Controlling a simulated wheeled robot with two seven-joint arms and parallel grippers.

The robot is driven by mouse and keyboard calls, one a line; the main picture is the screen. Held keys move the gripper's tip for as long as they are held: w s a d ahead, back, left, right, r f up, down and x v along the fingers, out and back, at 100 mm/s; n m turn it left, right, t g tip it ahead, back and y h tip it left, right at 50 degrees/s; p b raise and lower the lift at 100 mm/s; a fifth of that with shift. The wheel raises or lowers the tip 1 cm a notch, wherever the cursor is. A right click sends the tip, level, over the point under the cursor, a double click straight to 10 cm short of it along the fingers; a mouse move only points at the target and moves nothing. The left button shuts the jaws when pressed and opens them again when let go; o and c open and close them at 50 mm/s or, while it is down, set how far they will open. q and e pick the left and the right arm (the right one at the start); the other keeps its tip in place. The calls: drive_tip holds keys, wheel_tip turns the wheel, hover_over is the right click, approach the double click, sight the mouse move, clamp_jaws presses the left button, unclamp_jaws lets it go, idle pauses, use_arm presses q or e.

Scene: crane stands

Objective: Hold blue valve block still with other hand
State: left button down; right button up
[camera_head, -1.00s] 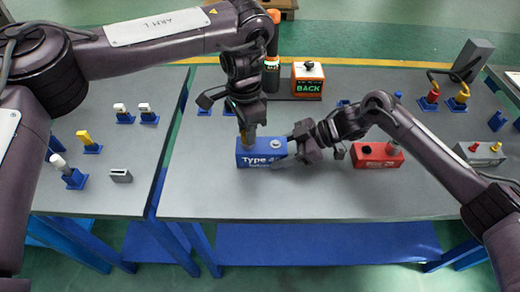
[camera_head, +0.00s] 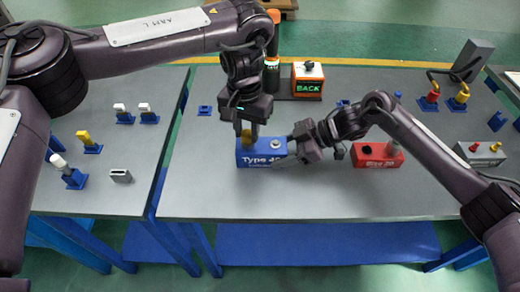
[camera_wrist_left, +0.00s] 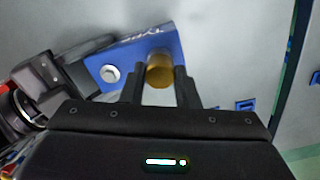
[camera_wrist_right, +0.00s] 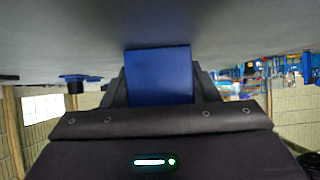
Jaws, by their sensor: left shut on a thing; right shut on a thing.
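The blue valve block (camera_head: 258,160), with "Type" lettering on its front, sits on the grey table. It also shows in the left wrist view (camera_wrist_left: 132,58) and the right wrist view (camera_wrist_right: 158,75). A brass-yellow cylinder (camera_wrist_left: 160,72) stands on its left part, and a silver round fitting (camera_wrist_left: 110,73) is beside it. My left gripper (camera_head: 248,132) is above the block, its fingers shut on the brass cylinder. My right gripper (camera_head: 291,157) comes in from the right and is shut on the right end of the blue block. The fingertips are partly hidden.
A red valve block (camera_head: 377,155) lies to the right, close to my right forearm. An orange box marked "BACK" (camera_head: 308,80) stands behind. A grey block (camera_head: 480,153) sits at the far right. The front table strip is clear. A left table holds several small fittings.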

use_arm(q)
drive_tip(key=shift+r, duration=0.1)
drive_tip(key=n, duration=0.5)
idle(0.3)
drive_tip(key=c, duration=1)
unclamp_jaws()
drive_tip(key=shift+c, duration=0.2)
drive_tip(key=shift+c, duration=0.7)
